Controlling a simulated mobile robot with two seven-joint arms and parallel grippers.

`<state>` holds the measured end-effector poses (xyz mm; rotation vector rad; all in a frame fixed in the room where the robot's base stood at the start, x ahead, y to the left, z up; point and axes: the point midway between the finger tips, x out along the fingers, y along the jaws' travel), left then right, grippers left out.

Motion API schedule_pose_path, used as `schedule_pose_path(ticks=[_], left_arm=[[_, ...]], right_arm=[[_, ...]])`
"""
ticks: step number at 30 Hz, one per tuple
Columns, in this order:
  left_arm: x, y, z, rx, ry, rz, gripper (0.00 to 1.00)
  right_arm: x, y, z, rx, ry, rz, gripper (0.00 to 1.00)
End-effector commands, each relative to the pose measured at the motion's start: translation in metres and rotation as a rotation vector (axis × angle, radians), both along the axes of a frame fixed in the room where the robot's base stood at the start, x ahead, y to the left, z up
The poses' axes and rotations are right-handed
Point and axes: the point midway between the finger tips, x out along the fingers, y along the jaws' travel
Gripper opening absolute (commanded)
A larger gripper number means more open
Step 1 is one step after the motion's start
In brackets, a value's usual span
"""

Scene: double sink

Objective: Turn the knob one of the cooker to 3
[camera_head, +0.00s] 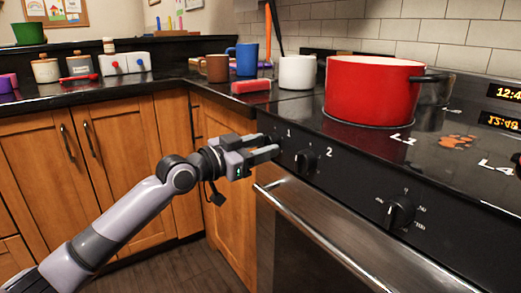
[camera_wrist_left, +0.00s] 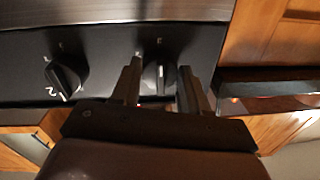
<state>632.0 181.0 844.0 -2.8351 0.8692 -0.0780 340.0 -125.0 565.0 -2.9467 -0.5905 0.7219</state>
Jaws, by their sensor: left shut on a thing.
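The cooker's black front panel (camera_head: 345,182) carries dark knobs. Knob one (camera_wrist_left: 159,80) is between the fingers of my left gripper (camera_head: 276,147) in the left wrist view, with its light pointer line showing. My left gripper is shut on it, at the panel's left end beside the label 1. In the head view the fingers mostly hide this knob. Knob two (camera_head: 305,161), labelled 2, is just to the right; it also shows in the left wrist view (camera_wrist_left: 66,80). The digits around knob one are too small to read. My right gripper is not in view.
A red pot (camera_head: 370,90) stands on the cooktop. Another knob (camera_head: 400,210) is further right on the panel. The oven handle (camera_head: 320,235) runs below the knobs. Mugs, including a white one (camera_head: 297,72), stand on the counter. Wooden cabinets (camera_head: 110,140) are at the left.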

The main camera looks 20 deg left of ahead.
Motion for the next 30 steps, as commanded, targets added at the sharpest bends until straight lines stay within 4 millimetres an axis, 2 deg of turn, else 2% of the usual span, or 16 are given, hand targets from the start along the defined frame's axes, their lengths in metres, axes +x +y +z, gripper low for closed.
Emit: schedule_pose_path(ticks=[17,18,19,20,30], left_arm=[[0.0001,0.0003,-0.0008,0.026,-0.017,0.001,0.14],[0.0001,0.0003,-0.0008,0.026,-0.018,0.001,0.57],[0.0001,0.0003,-0.0007,0.026,-0.018,0.001,0.67],[0.0001,0.0003,-0.0007,0.026,-0.018,0.001,0.7],[-0.0022,0.0021,-0.0002,0.023,-0.016,0.001,0.7]], right_arm=[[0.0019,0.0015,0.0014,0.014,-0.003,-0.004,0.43],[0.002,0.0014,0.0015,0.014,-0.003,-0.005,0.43],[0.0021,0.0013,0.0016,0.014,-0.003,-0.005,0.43],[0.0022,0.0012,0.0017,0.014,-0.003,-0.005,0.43],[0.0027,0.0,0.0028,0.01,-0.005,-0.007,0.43]])
